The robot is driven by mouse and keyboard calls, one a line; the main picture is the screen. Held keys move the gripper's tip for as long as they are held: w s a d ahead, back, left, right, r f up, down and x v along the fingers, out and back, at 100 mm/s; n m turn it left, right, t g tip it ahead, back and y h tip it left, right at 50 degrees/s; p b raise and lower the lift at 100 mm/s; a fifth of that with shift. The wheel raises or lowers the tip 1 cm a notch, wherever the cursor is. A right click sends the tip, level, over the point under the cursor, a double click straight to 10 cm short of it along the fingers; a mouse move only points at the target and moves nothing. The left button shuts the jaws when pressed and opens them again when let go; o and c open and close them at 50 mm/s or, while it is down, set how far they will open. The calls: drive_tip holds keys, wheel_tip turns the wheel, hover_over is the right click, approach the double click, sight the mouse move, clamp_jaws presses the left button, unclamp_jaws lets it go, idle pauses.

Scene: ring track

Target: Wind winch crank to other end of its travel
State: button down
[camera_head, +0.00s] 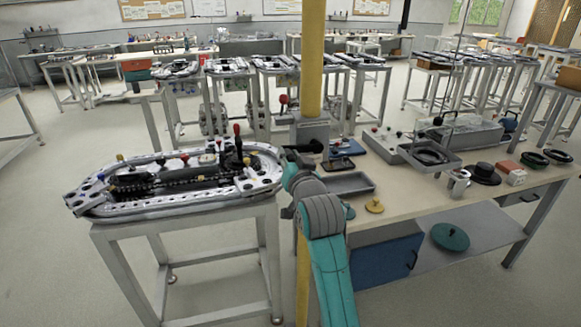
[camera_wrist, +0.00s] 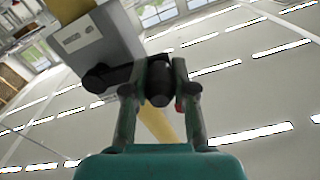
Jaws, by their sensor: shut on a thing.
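The winch is a grey box (camera_head: 310,131) fixed to a yellow post (camera_head: 313,60) beside the workbench. It also shows tilted in the wrist view (camera_wrist: 95,42). Its black crank (camera_wrist: 107,78) runs along the lower side of the box, toward a black knob (camera_wrist: 158,92). My gripper (camera_wrist: 160,72) is shut on this knob, one finger on each side. In the head view the dark crank (camera_head: 309,146) shows just below the box, and my arm's end hides part of that area.
A stand with a grey oval track (camera_head: 160,205) is close on the left. The workbench (camera_head: 420,197) on the right bears trays, a dark cylinder and small parts. A blue box (camera_head: 385,262) and a teal disc (camera_head: 450,237) lie on its lower shelf. Open floor shows in front.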

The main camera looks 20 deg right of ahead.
drive_tip(key=r+m, duration=0.4)
drive_tip(key=shift+d+m, duration=0.3)
drive_tip(key=shift+d, duration=0.1)
drive_tip(key=shift+d+r+m, duration=0.8)
drive_tip(key=shift+d+m, duration=0.25)
drive_tip(key=shift+m, duration=0.4)
drive_tip(key=shift+d+r+m, duration=0.75)
drive_tip(key=shift+d+m, duration=0.3)
drive_tip(key=shift+m, duration=0.45)
drive_tip(key=shift+d+r+m, duration=0.8)
drive_tip(key=shift+d+m, duration=0.25)
drive_tip(key=shift+m, duration=0.4)
drive_tip(key=shift+d, duration=0.1)
drive_tip(key=c, duration=1)
unclamp_jaws()
drive_tip(key=shift+c, duration=0.2)
drive_tip(key=shift+o, duration=0.5)
drive_tip(key=shift+f, duration=0.15)
drive_tip(key=s, duration=1.2)
